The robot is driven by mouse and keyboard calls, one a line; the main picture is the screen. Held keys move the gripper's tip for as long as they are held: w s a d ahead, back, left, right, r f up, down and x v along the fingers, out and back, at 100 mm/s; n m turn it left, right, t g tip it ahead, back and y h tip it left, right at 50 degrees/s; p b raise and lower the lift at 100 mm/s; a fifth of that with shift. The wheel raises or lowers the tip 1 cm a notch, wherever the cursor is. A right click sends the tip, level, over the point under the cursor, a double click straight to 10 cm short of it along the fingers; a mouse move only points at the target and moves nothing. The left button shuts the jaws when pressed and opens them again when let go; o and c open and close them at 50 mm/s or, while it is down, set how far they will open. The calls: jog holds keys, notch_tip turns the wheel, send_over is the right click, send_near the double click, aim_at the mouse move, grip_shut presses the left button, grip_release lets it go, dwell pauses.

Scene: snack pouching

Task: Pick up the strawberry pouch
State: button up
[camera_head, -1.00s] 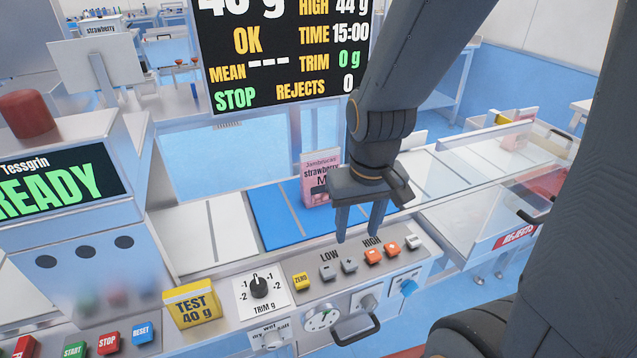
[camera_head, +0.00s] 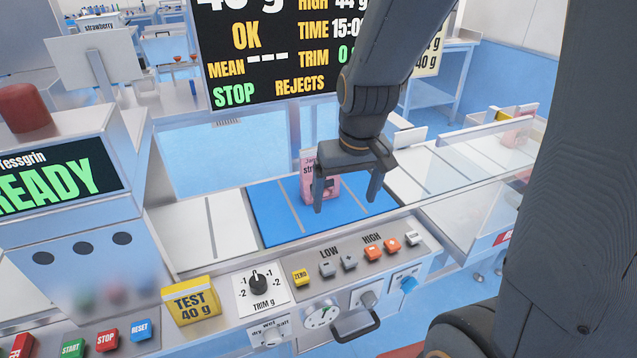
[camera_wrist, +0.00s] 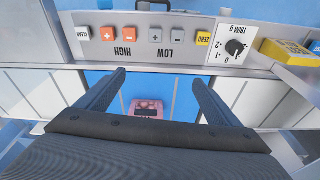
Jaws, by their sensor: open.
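The pink strawberry pouch (camera_head: 325,187) stands upright on the blue weighing section (camera_head: 272,215) of the conveyor. My gripper (camera_head: 347,202) is above and in front of the pouch, and its fingers hide part of it in the head view. The fingers are spread apart with nothing between them, so the gripper is open (camera_wrist: 158,85). In the wrist view the pouch (camera_wrist: 147,108) shows small, beyond the gap between the fingers and partly cut off by the gripper's body.
A control panel with several buttons (camera_head: 348,262) and a trim dial (camera_head: 258,283) runs along the front of the conveyor. A yellow test block (camera_head: 190,302) stands to its left. A display screen (camera_head: 275,60) hangs behind. Another pink pouch (camera_head: 517,130) is at the far right.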

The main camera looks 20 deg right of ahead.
jog(key=shift+o, duration=1.3)
jog(key=w+d+r+n+t+b, duration=0.1)
jog(key=w+t, duration=0.1)
jog(key=w, duration=1.7)
jog(key=w+p+x, duration=0.1)
jog(key=p+x, duration=0.2)
jog(key=x, duration=0.8)
jog(key=shift+w, duration=0.25)
jog(key=shift+c, duration=0.3)
jog(key=c, duration=1.1)
jog(key=shift+r, duration=0.1)
